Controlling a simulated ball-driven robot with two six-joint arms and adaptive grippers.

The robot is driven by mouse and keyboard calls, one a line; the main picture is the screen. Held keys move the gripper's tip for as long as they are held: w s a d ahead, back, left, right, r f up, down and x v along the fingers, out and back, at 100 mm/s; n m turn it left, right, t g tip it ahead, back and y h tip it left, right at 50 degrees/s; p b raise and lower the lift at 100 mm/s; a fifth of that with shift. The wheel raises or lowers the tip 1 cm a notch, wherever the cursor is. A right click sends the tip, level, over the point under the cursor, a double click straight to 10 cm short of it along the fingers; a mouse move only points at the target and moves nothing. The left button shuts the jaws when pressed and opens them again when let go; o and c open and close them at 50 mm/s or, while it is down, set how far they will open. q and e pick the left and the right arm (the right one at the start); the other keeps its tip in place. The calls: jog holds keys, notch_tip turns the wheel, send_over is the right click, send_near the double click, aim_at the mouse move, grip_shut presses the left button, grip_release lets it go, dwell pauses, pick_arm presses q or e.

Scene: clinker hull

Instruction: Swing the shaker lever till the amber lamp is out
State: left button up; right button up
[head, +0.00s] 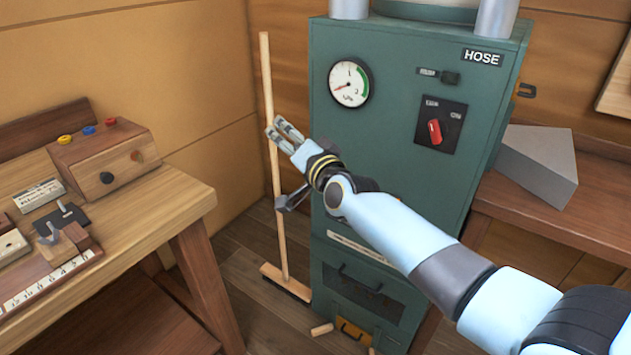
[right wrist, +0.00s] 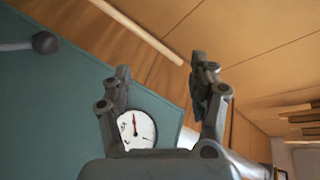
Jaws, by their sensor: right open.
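The green cabinet (head: 395,170) marked HOSE stands in the middle. A dark lever with a knob (head: 284,203) sticks out at its lower left side, just below my right gripper; in the right wrist view, a dark ball knob on a rod (right wrist: 45,42) shows at the upper left, apart from the fingers. My right gripper (head: 281,131) is open and empty in front of the cabinet's left edge; its two fingers (right wrist: 160,85) are spread in the right wrist view. I cannot make out a lit amber lamp. My left gripper is out of view.
A broom (head: 269,130) leans upright left of the cabinet, close behind my right gripper. A round gauge (head: 350,82) and a red switch (head: 435,131) are on the cabinet front. A workbench (head: 150,215) with a button box (head: 104,158) stands left. Small wood pieces lie on the floor.

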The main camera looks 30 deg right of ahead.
jog(key=s+d+f+n+h+b, duration=0.1)
jog(key=d+f+n+b, duration=0.55)
jog(key=b, duration=0.65)
jog(key=s+d+f+n+h+b, duration=0.1)
jog(key=d+f+n+b, duration=0.25)
jog(key=f+b, duration=0.75)
jog(key=w+b, duration=0.1)
jog(key=w, duration=0.2)
jog(key=w+r, duration=0.1)
jog(key=w, duration=0.3)
jog(key=w+d+r+b, duration=0.1)
jog(key=w, duration=0.2)
jog(key=shift+w+d+r+b, duration=0.1)
jog(key=shift+w+r+b, duration=0.15)
jog(key=shift+w+b, duration=0.1)
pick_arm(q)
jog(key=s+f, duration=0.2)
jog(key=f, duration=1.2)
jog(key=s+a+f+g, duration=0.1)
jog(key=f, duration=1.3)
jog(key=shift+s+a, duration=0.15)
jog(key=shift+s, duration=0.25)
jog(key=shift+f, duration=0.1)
pick_arm(e)
grip_shut()
